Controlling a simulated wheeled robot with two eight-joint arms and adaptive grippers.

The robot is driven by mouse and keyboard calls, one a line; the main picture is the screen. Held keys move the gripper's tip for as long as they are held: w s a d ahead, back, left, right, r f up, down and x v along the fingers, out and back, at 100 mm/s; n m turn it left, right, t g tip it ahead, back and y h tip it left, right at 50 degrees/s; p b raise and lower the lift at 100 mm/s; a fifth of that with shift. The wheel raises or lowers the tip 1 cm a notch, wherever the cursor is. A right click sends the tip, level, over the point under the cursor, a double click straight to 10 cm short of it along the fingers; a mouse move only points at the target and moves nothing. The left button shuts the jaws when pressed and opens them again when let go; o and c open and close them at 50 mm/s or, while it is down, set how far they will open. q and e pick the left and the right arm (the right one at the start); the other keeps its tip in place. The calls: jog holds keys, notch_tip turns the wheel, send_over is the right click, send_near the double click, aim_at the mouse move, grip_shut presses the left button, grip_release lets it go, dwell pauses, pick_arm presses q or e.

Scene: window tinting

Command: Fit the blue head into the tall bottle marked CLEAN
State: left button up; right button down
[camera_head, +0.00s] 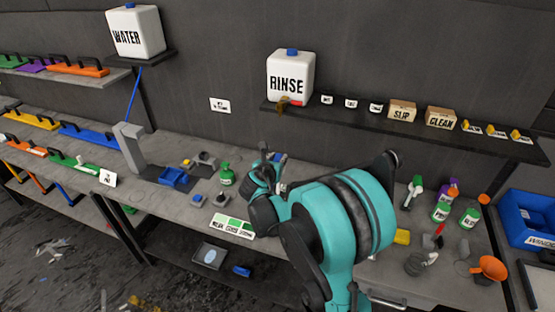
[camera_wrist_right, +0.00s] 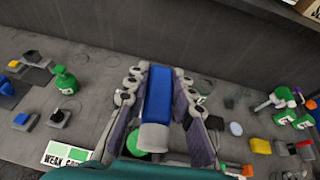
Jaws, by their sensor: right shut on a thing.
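My right gripper (camera_wrist_right: 155,105) is shut on a blue piece with a pale grey end (camera_wrist_right: 158,95), which I take for the blue head. In the head view the gripper (camera_head: 268,170) is above the back of the bench, with a bit of blue at its tip. A green rounded thing (camera_wrist_right: 137,148) shows partly behind the fingers in the wrist view; I cannot tell what it is. Green bottles with white labels (camera_head: 441,211) stand at the right of the bench, their lettering too small to read. I cannot pick out the tall CLEAN bottle. My left gripper is not in view.
The shelf above holds the RINSE jug (camera_head: 291,78) and a box marked CLEAN (camera_head: 441,117).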

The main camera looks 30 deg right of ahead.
jog(key=shift+f+b, duration=0.2)
jog(key=shift+b, duration=0.15)
dwell(0.3)
jog(key=shift+f, duration=0.15)
notch_tip(320, 180, down, 12)
jog(key=b, duration=1)
jog(key=shift+r+b, duration=0.25)
jog(key=shift+b, duration=0.05)
dwell(2.3)
dwell(0.3)
jog(key=c, duration=1.2)
grip_release()
jog(key=v, duration=1.2)
